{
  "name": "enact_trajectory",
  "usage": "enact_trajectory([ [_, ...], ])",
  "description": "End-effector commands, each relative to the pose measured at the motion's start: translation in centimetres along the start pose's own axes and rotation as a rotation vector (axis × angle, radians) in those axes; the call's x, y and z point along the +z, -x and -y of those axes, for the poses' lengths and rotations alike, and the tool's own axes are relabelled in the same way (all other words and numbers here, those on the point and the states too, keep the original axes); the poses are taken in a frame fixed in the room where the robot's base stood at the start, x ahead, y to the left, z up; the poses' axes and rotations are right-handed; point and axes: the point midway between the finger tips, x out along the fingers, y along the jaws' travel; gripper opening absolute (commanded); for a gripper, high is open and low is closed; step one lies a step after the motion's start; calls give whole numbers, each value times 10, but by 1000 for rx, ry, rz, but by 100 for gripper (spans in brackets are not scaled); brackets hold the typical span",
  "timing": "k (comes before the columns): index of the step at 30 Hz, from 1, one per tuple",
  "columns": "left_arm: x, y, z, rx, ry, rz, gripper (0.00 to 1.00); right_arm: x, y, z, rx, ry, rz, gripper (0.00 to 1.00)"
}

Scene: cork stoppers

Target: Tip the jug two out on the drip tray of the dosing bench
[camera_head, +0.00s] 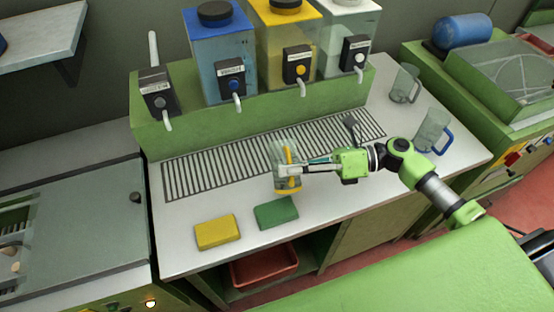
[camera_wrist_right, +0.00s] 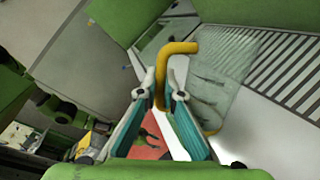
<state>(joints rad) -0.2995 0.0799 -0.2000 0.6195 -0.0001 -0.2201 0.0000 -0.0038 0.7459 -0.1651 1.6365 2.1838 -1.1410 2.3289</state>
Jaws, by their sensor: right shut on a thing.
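A clear jug with a yellow handle (camera_head: 282,153) is over or beside the front edge of the slatted drip tray (camera_head: 215,172), roughly upright in the head view. My right gripper (camera_head: 303,168) reaches it from the right and is shut on the yellow handle. In the right wrist view the handle (camera_wrist_right: 178,48) sits between the two fingers, with the clear jug body (camera_wrist_right: 222,75) beyond. I cannot tell whether the jug touches the bench or holds liquid, nor read any number on it. My left gripper is not in view.
Dispensers with blue (camera_head: 222,55), yellow (camera_head: 270,50) and clear (camera_head: 335,50) tanks stand behind the tray. A blue-handled jug (camera_head: 430,130) and a grey-handled jug (camera_head: 403,85) stand at right. Yellow (camera_head: 217,232) and green (camera_head: 276,212) sponges lie in front.

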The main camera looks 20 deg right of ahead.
Motion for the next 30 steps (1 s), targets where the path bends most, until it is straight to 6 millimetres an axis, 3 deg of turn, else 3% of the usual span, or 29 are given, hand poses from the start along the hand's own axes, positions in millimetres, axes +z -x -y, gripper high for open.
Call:
enact_trajectory([
  [15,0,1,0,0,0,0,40,-37,3,-18,1,413,85,0],
  [22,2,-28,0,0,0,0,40,-64,2,-9,0,593,121,0],
  [30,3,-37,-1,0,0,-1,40,-69,2,-13,0,739,149,0],
])
